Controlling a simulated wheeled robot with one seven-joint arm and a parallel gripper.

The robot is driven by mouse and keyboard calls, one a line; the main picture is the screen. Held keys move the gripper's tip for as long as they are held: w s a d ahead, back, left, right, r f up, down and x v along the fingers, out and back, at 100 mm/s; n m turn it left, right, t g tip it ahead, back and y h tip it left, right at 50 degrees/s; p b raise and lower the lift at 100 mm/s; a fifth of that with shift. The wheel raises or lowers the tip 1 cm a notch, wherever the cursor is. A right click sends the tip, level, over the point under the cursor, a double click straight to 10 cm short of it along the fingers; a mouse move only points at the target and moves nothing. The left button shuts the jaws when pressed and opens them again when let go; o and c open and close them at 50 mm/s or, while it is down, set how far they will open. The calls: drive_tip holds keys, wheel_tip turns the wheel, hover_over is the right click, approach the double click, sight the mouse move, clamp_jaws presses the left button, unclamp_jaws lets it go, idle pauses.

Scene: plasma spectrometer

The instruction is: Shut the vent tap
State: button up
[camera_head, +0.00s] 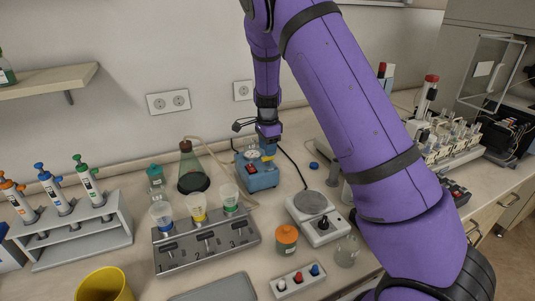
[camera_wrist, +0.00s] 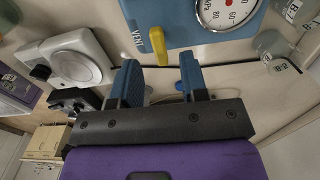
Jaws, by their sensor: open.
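The vent tap is a yellow lever (camera_wrist: 158,45) on the blue pump box (camera_wrist: 180,18), beside the printed word VENT. In the wrist view its free end points down the picture, toward the space between my fingertips. My gripper (camera_wrist: 161,72) is open, one blue-padded finger on each side of the lever's line; I see no contact. In the head view my gripper (camera_head: 267,136) is just above the blue box (camera_head: 258,177), and the lever is only partly visible there.
A round gauge (camera_wrist: 228,10) sits on the box beside the lever. A hotplate (camera_head: 314,203), an orange-capped jar (camera_head: 286,240) and a rack of filter funnels (camera_head: 205,243) stand nearby. A dark flask (camera_head: 193,172) with a hose is left of the box.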

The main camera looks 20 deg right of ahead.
wheel_tip(320, 180, up, 8)
idle(0.5)
wheel_tip(320, 180, up, 8)
idle(1.1)
drive_tip(key=shift+f, duration=0.1)
